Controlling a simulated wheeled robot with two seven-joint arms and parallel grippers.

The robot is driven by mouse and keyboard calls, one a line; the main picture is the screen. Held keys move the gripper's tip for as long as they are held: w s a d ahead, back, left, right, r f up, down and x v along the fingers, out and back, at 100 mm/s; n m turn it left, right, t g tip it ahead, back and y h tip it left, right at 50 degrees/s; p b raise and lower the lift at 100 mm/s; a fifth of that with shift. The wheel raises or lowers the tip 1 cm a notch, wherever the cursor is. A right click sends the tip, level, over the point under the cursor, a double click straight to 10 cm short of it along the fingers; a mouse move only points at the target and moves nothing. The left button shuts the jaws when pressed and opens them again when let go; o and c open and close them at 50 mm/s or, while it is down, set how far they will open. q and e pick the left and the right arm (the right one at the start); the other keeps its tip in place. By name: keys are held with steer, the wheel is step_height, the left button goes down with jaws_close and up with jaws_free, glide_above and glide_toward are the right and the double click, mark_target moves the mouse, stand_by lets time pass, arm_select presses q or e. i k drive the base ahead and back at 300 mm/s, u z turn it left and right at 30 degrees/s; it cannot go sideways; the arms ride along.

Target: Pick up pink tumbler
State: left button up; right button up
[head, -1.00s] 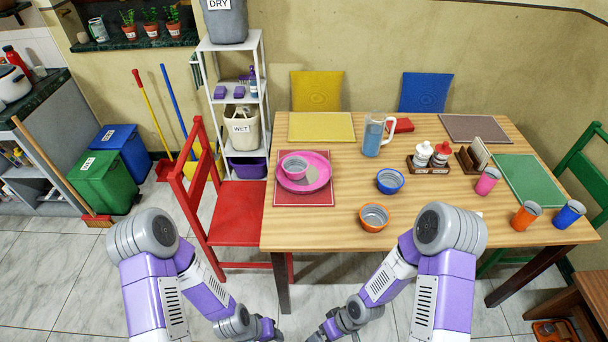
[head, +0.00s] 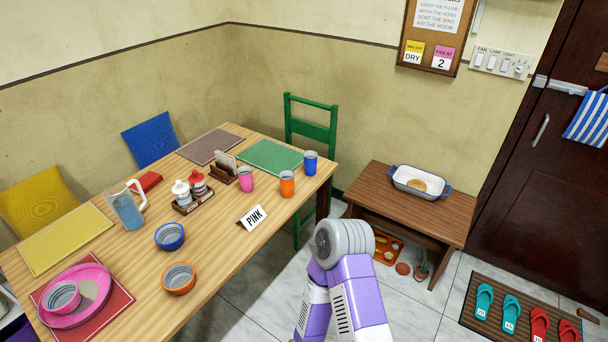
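The pink tumbler (head: 246,180) stands upright on the wooden dining table (head: 215,262), toward its right end. An orange tumbler (head: 287,184) stands to its right, and a blue tumbler (head: 310,162) stands farther right. A wooden napkin holder is just left of the pink tumbler. One of my arms rises at the bottom centre, apart from the tumblers. Neither gripper is in view.
A caddy (head: 190,204) with two bottles, a water pitcher (head: 126,208) and two bowls stand left of the tumbler. A green chair (head: 310,127) is behind the table's right end. A low bench (head: 412,205) with a baking dish stands right.

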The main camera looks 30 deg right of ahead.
mark_target(244, 172)
steer(key=z, duration=1.8)
steer(key=i, duration=0.95)
steer(key=u, duration=0.35)
